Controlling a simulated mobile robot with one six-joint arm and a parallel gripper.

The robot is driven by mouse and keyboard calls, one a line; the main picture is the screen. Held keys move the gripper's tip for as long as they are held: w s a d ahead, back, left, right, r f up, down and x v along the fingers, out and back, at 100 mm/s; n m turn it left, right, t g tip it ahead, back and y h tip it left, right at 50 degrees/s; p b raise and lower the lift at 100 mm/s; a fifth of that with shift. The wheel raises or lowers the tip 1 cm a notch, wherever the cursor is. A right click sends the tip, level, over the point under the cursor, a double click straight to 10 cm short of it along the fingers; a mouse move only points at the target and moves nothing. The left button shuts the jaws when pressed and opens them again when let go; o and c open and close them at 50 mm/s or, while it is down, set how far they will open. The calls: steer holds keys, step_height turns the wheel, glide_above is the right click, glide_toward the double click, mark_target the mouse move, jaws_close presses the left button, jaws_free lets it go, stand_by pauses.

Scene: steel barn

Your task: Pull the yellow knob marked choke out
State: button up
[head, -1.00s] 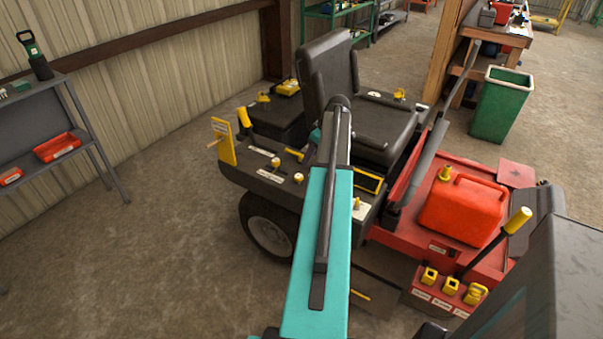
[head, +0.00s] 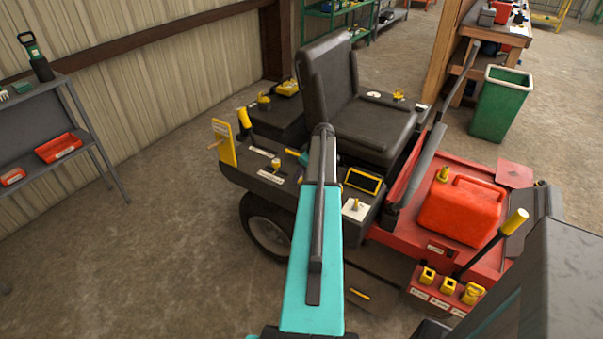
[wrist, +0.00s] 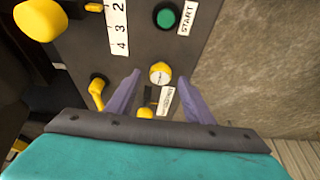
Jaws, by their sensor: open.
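In the wrist view a round yellow knob (wrist: 160,73) with a pale, marked face sits on the dark console panel (wrist: 143,40). My gripper (wrist: 160,77) is open, with one purple finger on each side of this knob in the picture; whether they are level with it in depth I cannot tell. A white label (wrist: 166,100) lies just below it, its print too small to read, so I cannot confirm which knob is marked choke. Another yellow knob (wrist: 146,113) is partly hidden by my gripper body. In the head view my arm hides part of the console (head: 250,178).
A yellow lever (wrist: 97,90) stands left of my fingers. A green START button (wrist: 166,18), a numbered strip (wrist: 118,28) and a large yellow knob (wrist: 40,19) are farther up. The seat (head: 372,132) and red fuel can (head: 460,207) are right of the console.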

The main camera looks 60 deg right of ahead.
steer(key=shift+x, duration=0.75)
jaws_close()
steer(key=shift+r, duration=1.35)
jaws_free()
steer(key=shift+r, duration=0.15)
steer(key=shift+s, duration=0.1)
